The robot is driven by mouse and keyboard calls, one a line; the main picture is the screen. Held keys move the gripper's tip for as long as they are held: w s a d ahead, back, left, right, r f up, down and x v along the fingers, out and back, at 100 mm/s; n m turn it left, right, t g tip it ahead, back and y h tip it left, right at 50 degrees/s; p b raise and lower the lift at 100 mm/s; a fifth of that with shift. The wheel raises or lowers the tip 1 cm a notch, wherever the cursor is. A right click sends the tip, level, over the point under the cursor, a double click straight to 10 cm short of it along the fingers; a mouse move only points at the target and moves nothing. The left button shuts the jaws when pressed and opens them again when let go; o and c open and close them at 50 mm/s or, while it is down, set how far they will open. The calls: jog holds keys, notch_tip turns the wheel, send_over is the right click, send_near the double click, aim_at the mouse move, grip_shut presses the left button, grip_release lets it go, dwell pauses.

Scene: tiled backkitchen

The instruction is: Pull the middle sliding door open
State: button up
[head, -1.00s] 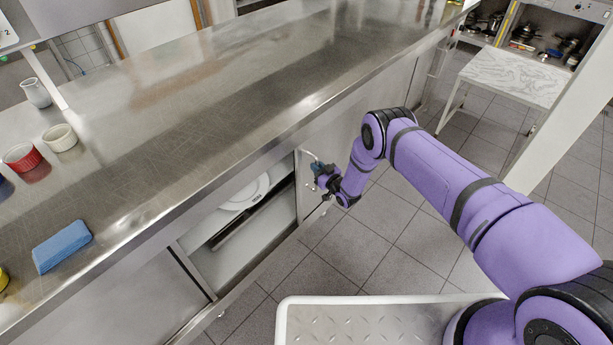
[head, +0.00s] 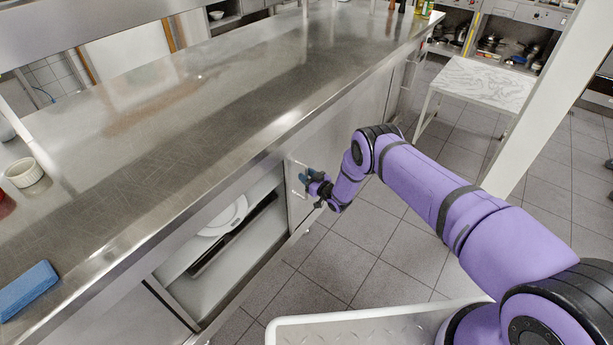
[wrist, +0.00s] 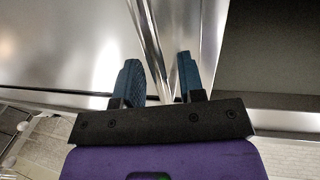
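The middle sliding door (head: 322,145) is a plain metal panel in the counter's front. Left of it is an open gap where the cupboard inside shows. My gripper (head: 306,181) is at the door's left edge. The dark cupboard inside (wrist: 265,60) lies to the right in the wrist view.
White plates (head: 225,215) and a dark shelf edge are inside the cupboard. Another closed panel (head: 130,315) is at the lower left. A blue sponge (head: 28,289) and a white bowl (head: 23,172) sit on the steel counter (head: 200,130). The tiled floor (head: 380,260) beside the counter is clear.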

dwell(0.3)
jog(key=v, duration=1)
jog(key=shift+s+d, duration=0.25)
jog(key=shift+s, duration=0.05)
jog(key=shift+r, duration=0.1)
